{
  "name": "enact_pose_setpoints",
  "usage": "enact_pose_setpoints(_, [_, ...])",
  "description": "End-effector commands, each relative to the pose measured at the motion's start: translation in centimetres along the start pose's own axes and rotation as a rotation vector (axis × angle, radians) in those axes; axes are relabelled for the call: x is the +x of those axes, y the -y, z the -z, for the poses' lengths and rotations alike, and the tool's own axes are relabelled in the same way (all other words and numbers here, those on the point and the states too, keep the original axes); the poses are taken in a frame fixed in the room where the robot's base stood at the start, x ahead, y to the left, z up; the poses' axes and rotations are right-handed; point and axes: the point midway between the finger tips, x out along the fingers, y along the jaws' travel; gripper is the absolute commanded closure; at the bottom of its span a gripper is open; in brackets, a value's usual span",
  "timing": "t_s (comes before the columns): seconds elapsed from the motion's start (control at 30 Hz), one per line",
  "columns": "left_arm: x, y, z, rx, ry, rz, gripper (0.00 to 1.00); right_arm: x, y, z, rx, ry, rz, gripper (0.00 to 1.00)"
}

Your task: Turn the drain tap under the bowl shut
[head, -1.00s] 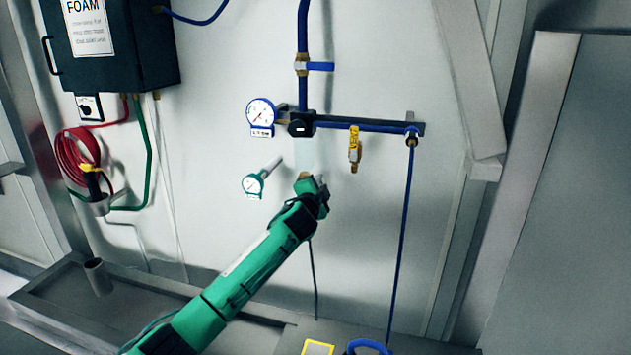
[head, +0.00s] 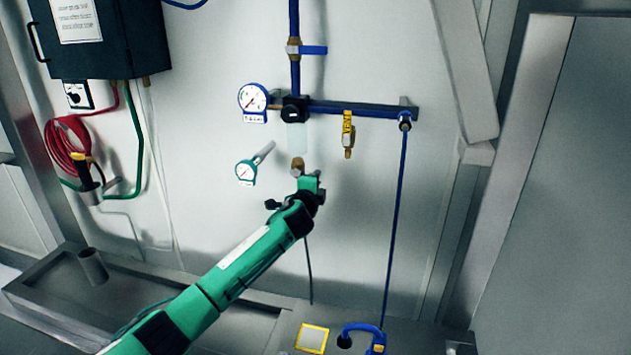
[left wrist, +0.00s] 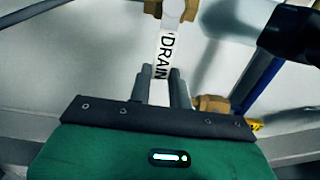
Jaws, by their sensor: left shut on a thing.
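The clear bowl (head: 297,140) hangs under the black regulator block on the wall. The brass drain tap (head: 298,162) is at its lower end. In the left wrist view the tap's white handle (left wrist: 164,50), lettered DRAIN, runs from a brass body at the top down between my fingers. My left gripper (left wrist: 161,82) is shut on this handle. In the head view my green left arm reaches up to just below the bowl, and its wrist hides most of the tap and the fingertips. My right gripper is not in view.
A blue-rimmed gauge (head: 253,98) and a green gauge (head: 246,172) sit left of the bowl. A brass valve with a yellow tag (head: 348,130) hangs to the right. A blue hose (head: 396,215) runs down to a blue-handled tool (head: 376,334) on the ledge.

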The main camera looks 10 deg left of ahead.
Motion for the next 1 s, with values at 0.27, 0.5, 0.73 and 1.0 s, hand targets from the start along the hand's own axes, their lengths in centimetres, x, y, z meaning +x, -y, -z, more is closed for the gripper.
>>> enact_pose_setpoints(0.27, [0.0, -0.2, 0.1, 0.003, -0.001, -0.003, 1.0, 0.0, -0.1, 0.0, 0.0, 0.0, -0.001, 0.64])
enact_pose_setpoints(0.5, [0.0, -0.1, 0.0, 0.002, 0.0, -0.002, 0.58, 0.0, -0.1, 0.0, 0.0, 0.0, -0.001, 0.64])
enact_pose_setpoints(0.73, [-0.2, -0.1, 0.0, 0.001, 0.0, -0.001, 0.58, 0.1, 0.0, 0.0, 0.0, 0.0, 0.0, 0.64])
enact_pose_setpoints(1.0, [-2.8, -0.3, 0.0, 0.001, -0.001, 0.0, 0.58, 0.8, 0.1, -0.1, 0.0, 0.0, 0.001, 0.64])
